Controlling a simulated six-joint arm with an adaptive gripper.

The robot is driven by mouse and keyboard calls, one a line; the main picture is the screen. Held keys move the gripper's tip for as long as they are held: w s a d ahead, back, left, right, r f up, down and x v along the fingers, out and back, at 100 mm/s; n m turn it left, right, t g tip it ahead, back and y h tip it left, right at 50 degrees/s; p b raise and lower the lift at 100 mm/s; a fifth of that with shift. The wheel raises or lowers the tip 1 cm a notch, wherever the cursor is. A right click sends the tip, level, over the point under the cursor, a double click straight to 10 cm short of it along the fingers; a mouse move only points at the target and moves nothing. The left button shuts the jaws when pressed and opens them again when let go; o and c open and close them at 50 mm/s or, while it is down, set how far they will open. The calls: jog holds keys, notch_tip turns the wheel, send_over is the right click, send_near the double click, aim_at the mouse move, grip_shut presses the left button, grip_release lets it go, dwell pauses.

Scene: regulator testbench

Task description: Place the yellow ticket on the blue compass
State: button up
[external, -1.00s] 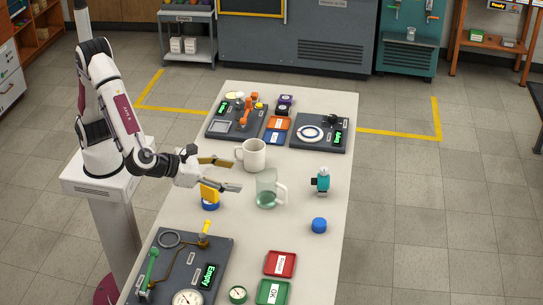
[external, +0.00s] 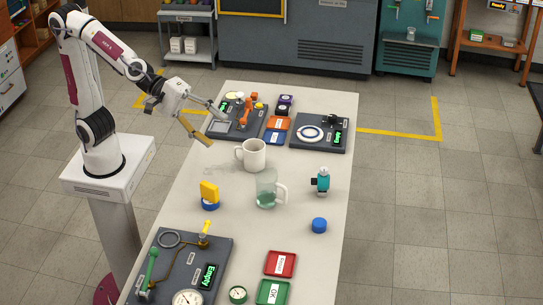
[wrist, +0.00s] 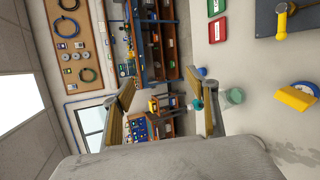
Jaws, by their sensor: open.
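The yellow ticket (external: 209,190) stands on edge, slightly tilted, on top of the round blue compass (external: 211,206) near the table's left edge. In the wrist view the yellow ticket (wrist: 296,98) and the blue compass (wrist: 313,86) show at the right edge, in contact. My gripper (external: 217,129) is open and empty, raised clear of them, towards the far left side of the table. In the wrist view my gripper's fingers (wrist: 162,88) are spread with nothing held between them.
A white mug (external: 254,156) and a clear glass mug (external: 266,190) stand to the right of the compass. A dark panel with a gauge (external: 187,265) lies in front. A teal device (external: 321,182) and a blue cap (external: 319,225) stand further right.

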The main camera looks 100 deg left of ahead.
jog(key=s+a+f+m+g+y, duration=0.1)
jog(key=s+a+f+m, duration=0.3)
jog(key=s, duration=0.5)
jog(key=s+a+f+m+g+y, duration=0.1)
jog(key=s+a+f+m+g, duration=0.2)
jog(key=s+a+m, duration=0.4)
jog(key=s+a+f+m+g+y, duration=0.2)
jog(key=s+a+f+m, duration=0.2)
jog(key=s, duration=0.6)
jog(key=a+m, duration=0.1)
jog(key=a, duration=0.1)
jog(key=shift+s+a+f+m+g, duration=0.35)
jog(key=shift+f+m+g, duration=0.05)
